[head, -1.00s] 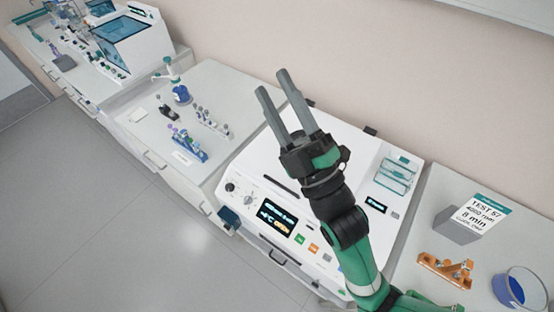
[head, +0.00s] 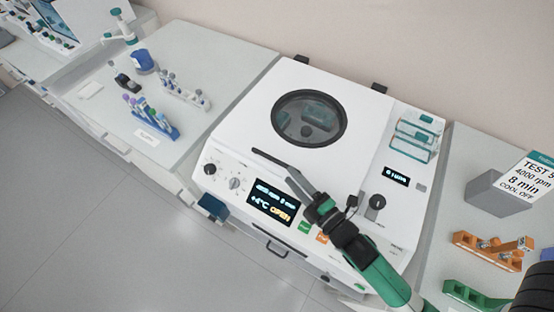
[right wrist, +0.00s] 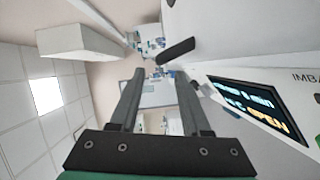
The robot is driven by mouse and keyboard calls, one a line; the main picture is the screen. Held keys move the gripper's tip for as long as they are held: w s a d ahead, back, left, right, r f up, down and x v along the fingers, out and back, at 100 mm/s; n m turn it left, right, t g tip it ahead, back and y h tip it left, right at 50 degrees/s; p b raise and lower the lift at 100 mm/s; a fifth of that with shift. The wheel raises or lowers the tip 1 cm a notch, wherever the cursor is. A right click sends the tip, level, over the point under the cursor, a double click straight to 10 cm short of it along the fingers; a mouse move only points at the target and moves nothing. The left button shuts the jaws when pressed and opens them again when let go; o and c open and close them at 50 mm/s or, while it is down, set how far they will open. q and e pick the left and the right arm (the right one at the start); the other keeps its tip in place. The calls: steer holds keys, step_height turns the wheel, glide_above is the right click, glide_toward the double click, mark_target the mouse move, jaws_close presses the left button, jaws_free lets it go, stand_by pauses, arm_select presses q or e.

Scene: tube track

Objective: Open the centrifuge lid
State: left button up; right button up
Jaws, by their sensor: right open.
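The white centrifuge (head: 225,165) has a flat, closed-looking lid (head: 352,160) with a round dark-rimmed window (head: 309,117). A dark bar handle (head: 268,159) lies along the lid's front edge; in the right wrist view a dark bar (right wrist: 176,50) shows ahead of the fingers. The front display (head: 270,203) reads "OPEN"; it also shows in the right wrist view (right wrist: 262,105). My right gripper (head: 294,178) is open and empty just right of the handle, above the front panel. Its parted fingers show in the right wrist view (right wrist: 160,80). My left gripper is out of view.
A teal-topped rack (head: 412,140) sits on the machine's right side. A grey block with a test card (head: 500,195) and an orange rack (head: 492,250) stand on the right bench. Tube racks (head: 150,118) stand on the left bench.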

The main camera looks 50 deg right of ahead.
mark_target(277, 160)
steer(key=w, duration=0.2)
steer(key=w+d, duration=0.1)
steer(key=w, duration=0.4)
steer(key=shift+w+d+f+b, duration=0.25)
steer(key=shift+w+f+b, duration=0.05)
steer(key=shift+b, duration=0.1)
jaws_close()
stand_by(0.8)
